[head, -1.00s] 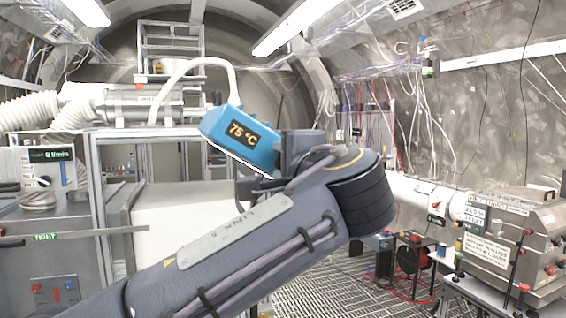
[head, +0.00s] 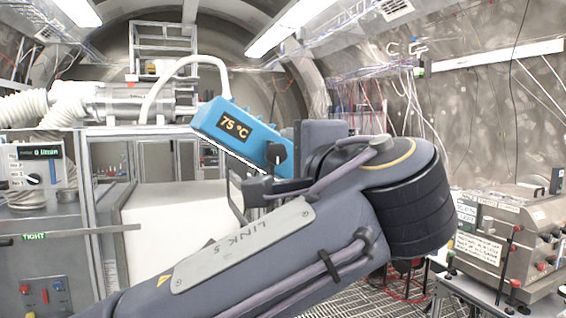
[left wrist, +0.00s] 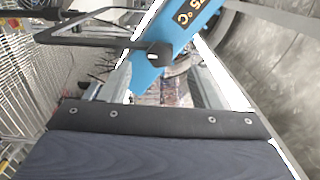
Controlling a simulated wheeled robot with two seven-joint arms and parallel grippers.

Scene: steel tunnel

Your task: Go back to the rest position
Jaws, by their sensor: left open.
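My left arm comes in from the lower left and reaches across the middle of the head view. Its gripper (head: 262,188) is beyond the thick wrist joint, just below the blue box, and its fingers are mostly hidden there. In the left wrist view the two pale fingers of the left gripper (left wrist: 162,82) stand apart with nothing seen held between them. The blue box (head: 238,137) with a "75 °C" display and a white hose appears behind the gripper; it also shows in the left wrist view (left wrist: 172,35). I cannot tell whether they touch. My right gripper is not in view.
A steel cabinet (head: 40,255) with a flow meter (head: 38,165) stands at left. A white-topped bench (head: 170,215) is behind my arm. A metal instrument box (head: 510,235) stands on a cart at right. Grated floor (head: 350,302) shows between.

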